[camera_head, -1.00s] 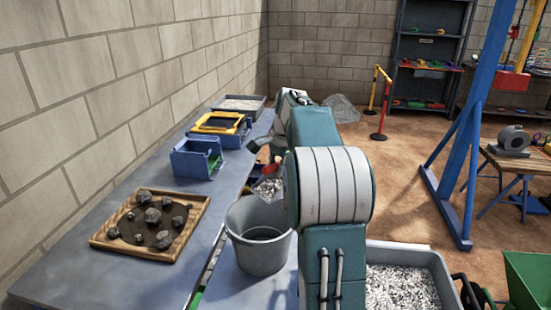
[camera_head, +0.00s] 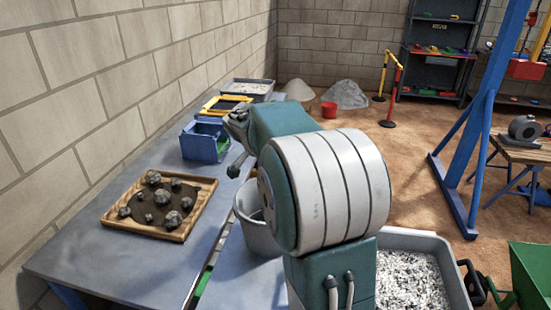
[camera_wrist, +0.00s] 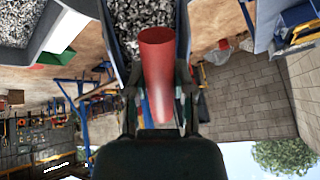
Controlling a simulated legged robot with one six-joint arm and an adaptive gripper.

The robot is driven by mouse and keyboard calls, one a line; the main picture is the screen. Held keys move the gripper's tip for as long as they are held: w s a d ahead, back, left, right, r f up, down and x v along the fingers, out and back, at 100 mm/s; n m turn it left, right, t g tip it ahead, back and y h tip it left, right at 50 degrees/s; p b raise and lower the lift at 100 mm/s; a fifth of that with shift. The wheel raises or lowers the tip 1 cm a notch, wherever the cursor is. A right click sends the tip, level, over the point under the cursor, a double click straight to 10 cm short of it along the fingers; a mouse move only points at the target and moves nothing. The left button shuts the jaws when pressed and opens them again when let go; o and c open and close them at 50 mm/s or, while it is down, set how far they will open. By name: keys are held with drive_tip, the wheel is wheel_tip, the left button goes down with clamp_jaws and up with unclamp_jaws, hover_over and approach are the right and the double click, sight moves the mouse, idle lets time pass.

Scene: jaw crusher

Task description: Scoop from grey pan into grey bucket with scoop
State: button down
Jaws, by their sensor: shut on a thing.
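My gripper (camera_wrist: 160,110) is shut on the red handle of the scoop (camera_wrist: 158,55). The scoop head has dark sides and grey gravel shows between them at the top of the wrist view. In the head view the scoop is hidden behind my arm. The grey bucket (camera_head: 246,222) stands on the table, its right part covered by my arm. A grey pan (camera_head: 449,262) of black-and-white gravel sits at the front right. Another grey pan (camera_head: 266,97) with pale material is at the table's far end. A gravel-filled grey container (camera_wrist: 62,32) shows at the wrist view's upper left.
A wooden tray (camera_head: 205,198) of dark rocks lies on the table (camera_head: 120,262) at left. Beyond it are a blue bin (camera_head: 199,148) and a yellow-framed item (camera_head: 224,103). A brick wall borders the left; a blue frame (camera_head: 470,140) stands right.

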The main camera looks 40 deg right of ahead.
drive_tip(key=shift+a+f+n+t+h, duration=0.1)
drive_tip(key=shift+a+f+h, duration=0.2)
drive_tip(key=shift+a+h, duration=0.6)
drive_tip(key=shift+a+f+n+t+h, duration=0.1)
drive_tip(key=shift+a+f+h, duration=0.2)
drive_tip(key=shift+a+h, duration=0.6)
drive_tip(key=shift+a+f+n+t+h, duration=0.1)
drive_tip(key=shift+a+f+h, duration=0.3)
drive_tip(key=shift+h, duration=0.8)
drive_tip(key=shift+a+r, duration=0.1)
wheel_tip(320, 180, up, 3)
drive_tip(key=y, duration=0.5)
drive_tip(key=shift+s+r+m+y, duration=0.1)
drive_tip(key=shift+m+y, duration=0.2)
drive_tip(key=shift+m, duration=0.1)
wheel_tip(320, 180, up, 2)
drive_tip(key=y, duration=0.3)
drive_tip(key=r+y, duration=0.1)
drive_tip(key=y, duration=0.2)
drive_tip(key=shift+r+m+g+y, duration=0.3)
drive_tip(key=shift+r+g, duration=0.1)
